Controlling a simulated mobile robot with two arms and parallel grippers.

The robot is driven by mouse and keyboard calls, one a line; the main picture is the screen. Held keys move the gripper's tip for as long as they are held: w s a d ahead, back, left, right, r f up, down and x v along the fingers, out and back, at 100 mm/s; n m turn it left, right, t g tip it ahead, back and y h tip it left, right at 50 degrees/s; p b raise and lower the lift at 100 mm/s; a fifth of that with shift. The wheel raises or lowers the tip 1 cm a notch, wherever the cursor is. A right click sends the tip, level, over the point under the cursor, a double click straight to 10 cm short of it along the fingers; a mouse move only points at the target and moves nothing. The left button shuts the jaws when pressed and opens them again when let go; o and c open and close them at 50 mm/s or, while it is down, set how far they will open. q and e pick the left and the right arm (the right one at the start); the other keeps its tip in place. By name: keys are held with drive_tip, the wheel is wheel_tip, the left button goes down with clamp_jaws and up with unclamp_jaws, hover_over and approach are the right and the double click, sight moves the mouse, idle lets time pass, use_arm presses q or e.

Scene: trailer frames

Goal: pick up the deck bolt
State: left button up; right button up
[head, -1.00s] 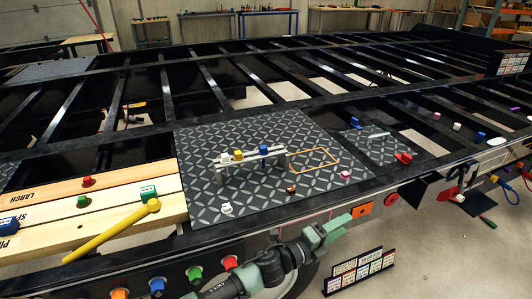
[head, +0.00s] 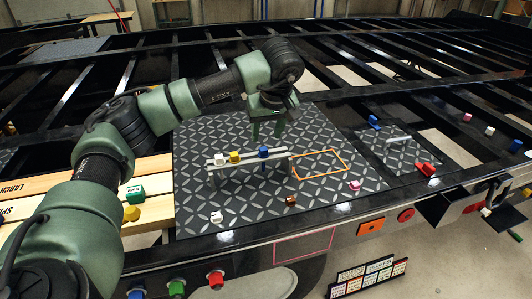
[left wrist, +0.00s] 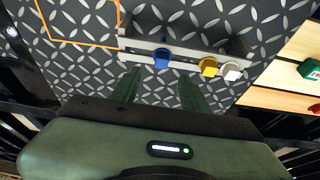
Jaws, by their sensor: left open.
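A grey rack (head: 236,162) stands on the patterned deck plate (head: 330,215) and holds a white bolt (head: 219,159), a yellow bolt (head: 234,157) and a blue bolt (head: 263,153). The same blue bolt (left wrist: 162,58), yellow bolt (left wrist: 208,67) and white bolt (left wrist: 231,71) show in the left wrist view. I cannot tell which piece is the deck bolt. My left gripper (head: 267,132) is open and empty, pointing down above the plate near the blue bolt, apart from it. Its fingers (left wrist: 157,78) show in the left wrist view.
A white piece (head: 216,217), a copper piece (head: 290,200) and a pink piece (head: 354,185) lie loose on the plate. An orange outline (head: 320,151) lies right of the rack. Wooden boards (head: 150,209) lie left, with a green block (head: 134,194). Open gaps lie between frame beams.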

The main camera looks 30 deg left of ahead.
sight(264, 150)
use_arm(q)
drive_tip(key=x, duration=0.2)
drive_tip(key=p+x, duration=0.1)
drive_tip(key=x, duration=0.2)
drive_tip(key=shift+s+f, duration=0.3)
drive_tip(key=shift+f, duration=0.15)
drive_tip(key=shift+w+f, duration=0.15)
drive_tip(key=shift+f, duration=0.25)
use_arm(e)
drive_tip(key=shift+w+r, duration=0.45)
drive_tip(key=shift+r, duration=0.4)
use_arm(q)
drive_tip(key=shift+c, duration=0.3)
clamp_jaws()
